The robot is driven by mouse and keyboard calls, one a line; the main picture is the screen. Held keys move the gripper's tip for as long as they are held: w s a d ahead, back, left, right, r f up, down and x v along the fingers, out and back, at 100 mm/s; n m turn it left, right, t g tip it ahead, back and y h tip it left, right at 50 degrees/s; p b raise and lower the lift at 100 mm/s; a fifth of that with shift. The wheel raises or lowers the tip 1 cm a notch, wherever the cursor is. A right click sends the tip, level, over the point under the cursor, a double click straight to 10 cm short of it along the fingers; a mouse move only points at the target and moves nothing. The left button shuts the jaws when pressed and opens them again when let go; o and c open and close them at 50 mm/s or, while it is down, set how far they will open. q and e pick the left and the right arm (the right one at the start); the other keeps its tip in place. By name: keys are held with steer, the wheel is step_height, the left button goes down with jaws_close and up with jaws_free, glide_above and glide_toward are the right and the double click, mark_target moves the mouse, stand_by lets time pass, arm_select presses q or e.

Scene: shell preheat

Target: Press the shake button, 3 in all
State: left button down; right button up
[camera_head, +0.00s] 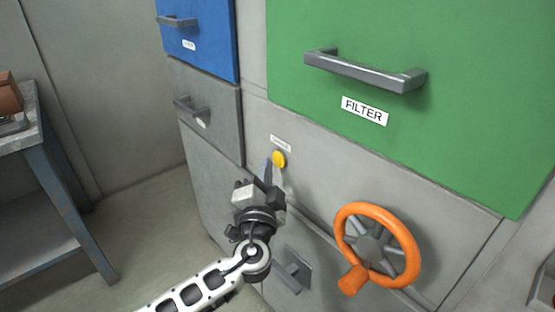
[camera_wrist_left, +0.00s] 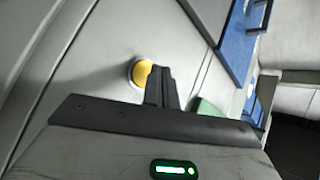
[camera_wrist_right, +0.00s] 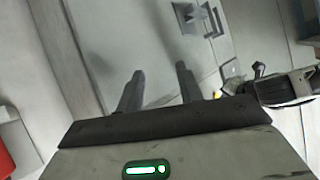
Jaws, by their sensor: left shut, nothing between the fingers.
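A round yellow button (camera_head: 279,159) sits on the grey cabinet front below a small white label (camera_head: 281,143) too small to read. My left gripper (camera_head: 268,171) is shut and empty, its fingertips just left of the button and close to the panel. In the left wrist view the yellow button (camera_wrist_left: 141,73) shows beside the closed fingers (camera_wrist_left: 160,84), which cover part of its right side. I cannot tell whether they touch it. My right gripper (camera_wrist_right: 158,85) shows only in its own wrist view. Its fingers are apart with nothing between them.
An orange handwheel (camera_head: 399,228) stands out from the panel at lower right. A green drawer (camera_head: 440,120) marked FILTER, with a grey handle (camera_head: 362,72), is above. Blue (camera_head: 208,55) and grey (camera_head: 217,135) drawers are at left. A workbench (camera_head: 30,140) stands far left.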

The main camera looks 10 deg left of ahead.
stand_by(0.3)
arm_select(q)
steer(key=shift+w+d+b, duration=0.3)
steer(key=shift+w+b, duration=0.05)
steer(key=shift+b, duration=0.1)
stand_by(0.4)
